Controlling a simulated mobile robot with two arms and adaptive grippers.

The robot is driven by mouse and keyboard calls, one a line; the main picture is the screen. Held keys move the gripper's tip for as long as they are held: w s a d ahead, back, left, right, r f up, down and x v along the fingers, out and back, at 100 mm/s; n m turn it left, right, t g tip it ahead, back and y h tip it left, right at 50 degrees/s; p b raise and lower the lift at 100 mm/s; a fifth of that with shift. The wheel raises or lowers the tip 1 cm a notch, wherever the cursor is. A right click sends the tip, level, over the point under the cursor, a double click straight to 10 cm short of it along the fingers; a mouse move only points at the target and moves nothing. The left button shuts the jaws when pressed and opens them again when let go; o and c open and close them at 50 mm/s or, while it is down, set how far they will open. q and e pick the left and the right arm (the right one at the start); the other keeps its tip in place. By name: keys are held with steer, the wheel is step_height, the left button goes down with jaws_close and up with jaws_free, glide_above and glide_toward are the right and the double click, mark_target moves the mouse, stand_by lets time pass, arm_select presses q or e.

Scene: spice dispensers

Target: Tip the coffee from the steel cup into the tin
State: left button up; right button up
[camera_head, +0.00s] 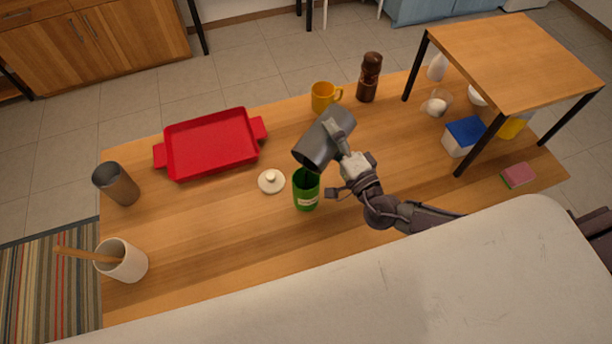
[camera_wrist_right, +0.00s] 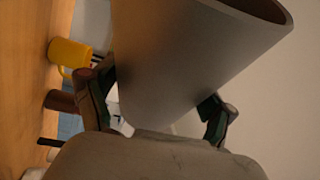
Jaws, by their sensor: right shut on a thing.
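The steel cup (camera_head: 322,142) is a grey metal cylinder, held tilted in the air with its mouth toward the lower left. Its mouth is just above the green tin (camera_head: 306,190), which stands upright on the table. My right gripper (camera_head: 345,150) is shut on the steel cup; in the right wrist view the cup (camera_wrist_right: 185,60) sits between the two fingers (camera_wrist_right: 158,112). The inside of the cup and of the tin are hidden, and no coffee shows. A cream lid with a knob (camera_head: 271,182) lies left of the tin. My left gripper is not in view.
A red tray (camera_head: 211,145), a grey tumbler (camera_head: 117,184) and a white crock with a wooden spoon (camera_head: 124,262) stand to the left. A yellow mug (camera_head: 323,97) and a brown grinder (camera_head: 369,78) stand behind the cup. A small raised shelf (camera_head: 515,60) is at right.

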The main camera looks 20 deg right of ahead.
mark_target(331, 145)
steer(key=shift+s+a+r+n+t+y, duration=0.15)
steer(key=shift+a+r+n+y, duration=0.15)
steer(key=shift+n, duration=0.3)
steer(key=shift+s+a+r+n+t+y, duration=0.1)
steer(key=shift+s+a+r+n+t, duration=0.1)
steer(key=shift+r+n, duration=0.3)
stand_by(0.7)
steer(key=shift+s+a+r+n+y, duration=0.2)
steer(key=shift+a+n+y, duration=0.1)
steer(key=shift+n, duration=0.4)
steer(key=shift+s+a+r+n+y, duration=0.15)
steer(key=shift+a+n+y, duration=0.1)
steer(key=shift+n, duration=0.45)
stand_by(0.3)
